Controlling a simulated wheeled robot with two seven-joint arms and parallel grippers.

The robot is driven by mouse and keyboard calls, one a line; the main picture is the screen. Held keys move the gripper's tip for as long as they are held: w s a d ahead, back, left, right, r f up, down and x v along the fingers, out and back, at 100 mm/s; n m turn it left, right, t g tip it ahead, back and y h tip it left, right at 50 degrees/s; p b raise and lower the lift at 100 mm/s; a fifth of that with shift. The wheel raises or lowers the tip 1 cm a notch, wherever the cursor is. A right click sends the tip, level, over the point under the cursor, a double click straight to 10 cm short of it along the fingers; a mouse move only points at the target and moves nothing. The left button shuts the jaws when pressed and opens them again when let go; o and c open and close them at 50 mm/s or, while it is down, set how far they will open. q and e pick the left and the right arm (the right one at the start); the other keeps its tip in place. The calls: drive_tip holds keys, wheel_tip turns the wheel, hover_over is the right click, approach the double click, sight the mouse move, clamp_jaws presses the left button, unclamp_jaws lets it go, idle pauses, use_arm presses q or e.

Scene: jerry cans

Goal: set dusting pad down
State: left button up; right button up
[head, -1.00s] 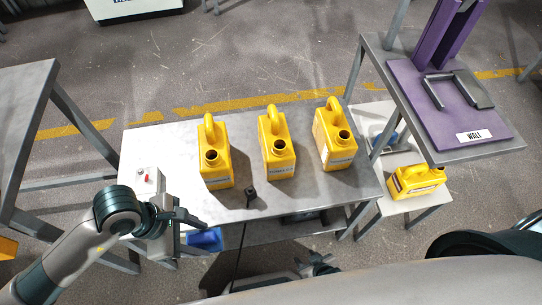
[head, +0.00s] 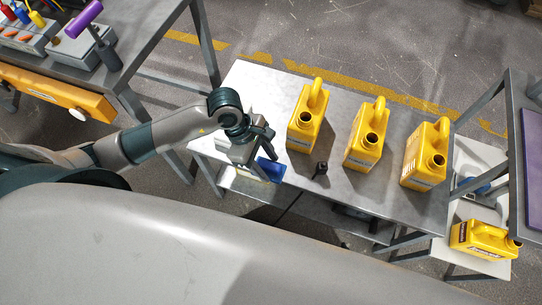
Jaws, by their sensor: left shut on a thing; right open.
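My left gripper (head: 266,148) is shut on the blue dusting pad (head: 270,170), which hangs below the fingers. The pad is at the near edge of the grey table (head: 255,88), left of the small dark upright object (head: 320,170). I cannot tell whether it touches the tabletop. The fingers hide part of the pad. My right gripper is not in view.
Three yellow jerry cans (head: 306,120) (head: 366,140) (head: 425,158) stand in a row on the table. Another yellow can (head: 485,240) is on a low white stand at right. A bench with tools (head: 85,45) is at upper left. Some tabletop is clear.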

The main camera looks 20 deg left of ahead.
use_arm(q)
drive_tip(key=w+f, duration=0.2)
drive_tip(key=w, duration=0.2)
drive_tip(key=shift+w+a+f, duration=0.25)
drive_tip(key=shift+w+f, duration=0.1)
drive_tip(key=shift+f, duration=0.05)
use_arm(e)
drive_tip(key=shift+w+a+r, duration=0.2)
drive_tip(key=shift+a+r, duration=0.1)
drive_tip(key=shift+r, duration=0.1)
use_arm(q)
drive_tip(key=shift+p, duration=0.3)
drive_tip(key=shift+f, duration=0.35)
wheel_tip(320, 180, down, 3)
drive_tip(key=shift+r+p, duration=0.1)
drive_tip(key=shift+p, duration=0.3)
drive_tip(key=shift+f, duration=0.25)
drive_tip(key=o, duration=0.9)
drive_tip(key=shift+o, duration=0.2)
use_arm(e)
drive_tip(key=shift+s+a+t, duration=0.1)
drive_tip(key=shift+s+t, duration=0.2)
use_arm(q)
drive_tip(key=shift+r, duration=0.1)
